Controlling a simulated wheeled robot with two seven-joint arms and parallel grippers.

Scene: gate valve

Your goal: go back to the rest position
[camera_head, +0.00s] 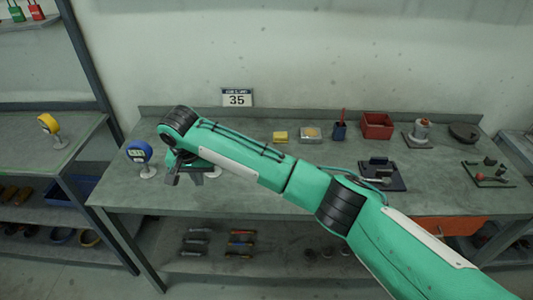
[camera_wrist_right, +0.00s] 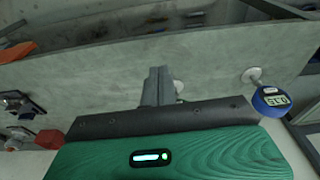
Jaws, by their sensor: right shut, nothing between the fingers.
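My right arm reaches from the lower right across the workbench (camera_head: 300,185) in the head view. My right gripper (camera_head: 184,178) is at the bench's left part, pointing down, just right of a blue digital gauge (camera_head: 139,152). In the right wrist view, the gripper's fingers (camera_wrist_right: 158,84) are together with nothing held. The blue gauge also shows there (camera_wrist_right: 270,100), apart from the fingers. A small pale object (camera_head: 213,171) is partly hidden behind the gripper, and I cannot tell what it is. My left gripper is not in view.
A yellow block (camera_head: 280,137), red bin (camera_head: 377,125) and several small fixtures stand along the bench's back and right. A sign reading 35 (camera_head: 237,97) stands at the wall. A side bench at left holds a yellow gauge (camera_head: 48,125). Tools lie on the lower shelf.

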